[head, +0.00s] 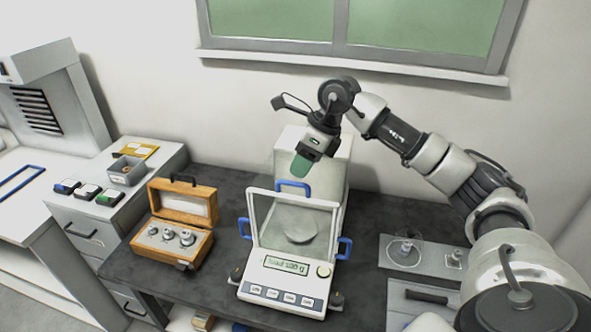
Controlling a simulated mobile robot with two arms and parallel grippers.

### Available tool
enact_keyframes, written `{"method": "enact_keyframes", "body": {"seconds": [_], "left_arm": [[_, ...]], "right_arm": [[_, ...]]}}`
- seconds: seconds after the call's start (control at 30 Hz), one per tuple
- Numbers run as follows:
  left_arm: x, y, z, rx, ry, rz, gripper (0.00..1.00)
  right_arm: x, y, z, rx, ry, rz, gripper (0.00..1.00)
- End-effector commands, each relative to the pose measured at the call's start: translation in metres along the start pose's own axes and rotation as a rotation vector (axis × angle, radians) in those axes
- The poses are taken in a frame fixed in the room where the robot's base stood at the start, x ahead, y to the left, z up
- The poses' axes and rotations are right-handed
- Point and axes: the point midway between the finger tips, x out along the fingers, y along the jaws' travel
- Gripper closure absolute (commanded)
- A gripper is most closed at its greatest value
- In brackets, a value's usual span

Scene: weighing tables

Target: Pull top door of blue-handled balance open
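The blue-handled balance (290,291) stands on the dark table at centre, with glass walls and a round pan (300,231) inside. Its top door's blue handle (293,184) stands at the upper edge of the glass. Two more blue handles, left (244,228) and right (344,248), are on its sides. The top door looks closed. My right gripper (300,166) points down above and behind the top handle, apart from it in the picture; its green fingertips overlap, so its opening cannot be told. My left gripper is out of view.
An open wooden box (173,247) with metal weights stands left of the balance. A white cabinet (75,215) with a grey bin (126,172) is further left. Glassware stands on a grey surface (437,257) at right. A window sill (350,67) runs behind my arm.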

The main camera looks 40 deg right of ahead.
Motion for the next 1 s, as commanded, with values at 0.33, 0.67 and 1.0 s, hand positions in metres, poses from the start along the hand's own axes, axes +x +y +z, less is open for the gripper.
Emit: {"method": "enact_keyframes", "body": {"seconds": [0.33,0.67,1.0], "left_arm": [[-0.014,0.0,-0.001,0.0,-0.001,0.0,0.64],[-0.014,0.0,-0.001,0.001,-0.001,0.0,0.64],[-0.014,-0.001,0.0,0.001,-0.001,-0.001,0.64]], "right_arm": [[0.035,0.001,0.001,-0.002,-0.001,0.001,0.62],[0.037,0.001,0.0,-0.001,-0.002,0.001,0.71],[0.037,0.001,0.0,-0.001,-0.002,0.001,1.0]]}}
